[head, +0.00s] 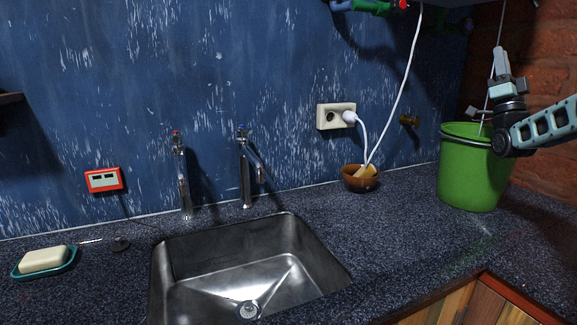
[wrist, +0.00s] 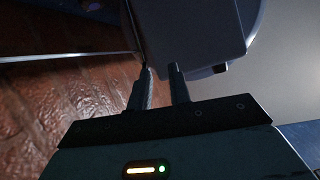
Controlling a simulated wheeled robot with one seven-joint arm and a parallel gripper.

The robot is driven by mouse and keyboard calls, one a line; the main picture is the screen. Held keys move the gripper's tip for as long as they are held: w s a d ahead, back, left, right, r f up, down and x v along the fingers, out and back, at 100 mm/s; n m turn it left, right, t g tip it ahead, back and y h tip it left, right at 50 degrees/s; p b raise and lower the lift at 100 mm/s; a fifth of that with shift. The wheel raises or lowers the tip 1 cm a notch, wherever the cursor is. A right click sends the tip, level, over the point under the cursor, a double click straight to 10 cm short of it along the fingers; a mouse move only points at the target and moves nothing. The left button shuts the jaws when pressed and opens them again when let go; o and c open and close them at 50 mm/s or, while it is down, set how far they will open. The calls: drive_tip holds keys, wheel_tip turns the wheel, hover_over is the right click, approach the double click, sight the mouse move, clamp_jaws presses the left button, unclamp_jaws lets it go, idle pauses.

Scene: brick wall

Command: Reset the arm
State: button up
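My gripper (head: 498,60) is raised at the right side of the head view, pointing up above the green bucket's rim, with my arm reaching in from the right edge. In the wrist view the two fingers of my gripper (wrist: 160,70) stand apart with a gap between them. I see nothing held in the gap. A grey box-like thing (wrist: 190,30) fills the view beyond the fingertips; I cannot tell how far off it is.
A green bucket (head: 468,175) stands on the dark counter (head: 400,230) by the brick wall (head: 545,60). A steel sink (head: 200,262), two taps (head: 246,175), a brown bowl (head: 361,184), a white socket (head: 330,116) and a soap dish (head: 62,268) lie further left.

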drive_tip(key=w+a+f+n+g+y+p, duration=0.1)
drive_tip(key=w+a+f+g, duration=0.2)
drive_tip(key=a, duration=0.7)
drive_tip(key=w+a+g+y+p, duration=0.1)
drive_tip(key=w+a+g, duration=0.3)
drive_tip(key=a, duration=0.6)
drive_tip(key=s+a+f+n+g+y+p, duration=0.15)
drive_tip(key=s+a+f+g, duration=0.3)
drive_tip(key=a, duration=0.55)
drive_tip(key=s+a+f+n+g+y+p, duration=0.1)
drive_tip(key=s+a+f+n+g, duration=0.25)
drive_tip(key=a+f, duration=0.45)
drive_tip(key=s+a+f+n+g, duration=0.1)
drive_tip(key=s+a+f+g, duration=0.15)
drive_tip(key=s, duration=0.45)
drive_tip(key=s+a+f+n+g+p, duration=0.1)
drive_tip(key=s+a+f+g, duration=0.2)
drive_tip(key=s, duration=0.4)
drive_tip(key=s+a+f+n+g, duration=0.1)
drive_tip(key=s+a+f+g, duration=0.1)
drive_tip(key=s+a+g, duration=0.3)
drive_tip(key=s+d+f+n+g+h+p, duration=0.1)
drive_tip(key=s+d+f+n+g+h, duration=0.1)
drive_tip(key=s, duration=1)
drive_tip(key=s+d+f+n+g+h+p, duration=0.1)
drive_tip(key=s+d+f+n+g+h, duration=0.1)
drive_tip(key=s, duration=1.1)
drive_tip(key=shift+s+d+f+g, duration=0.25)
drive_tip(key=shift+d+f+g, duration=0.1)
drive_tip(key=shift+d+g, duration=0.35)
